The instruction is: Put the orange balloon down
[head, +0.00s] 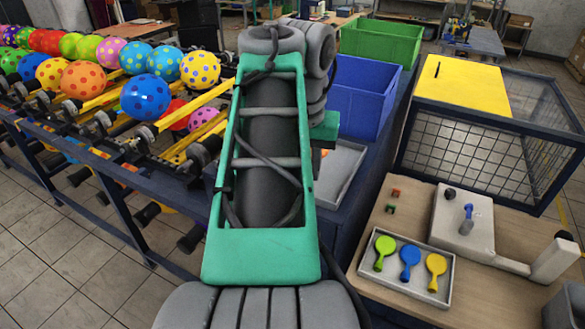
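An inflated orange balloon with dark dots (83,80) sits on the rack at the left, among other round balloons. My arm fills the middle of the head view, and its teal and grey links hide what lies behind them. My gripper is not visible, so I cannot tell whether it holds anything. The small tray (447,289) at the lower right holds a green balloon (383,251), a blue balloon (410,260) and a yellow balloon (437,268), all flat. I see no orange one in that tray.
A green bin (382,38) and a blue bin (360,88) stand behind my arm. A grey tray (343,168) is partly hidden by it.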

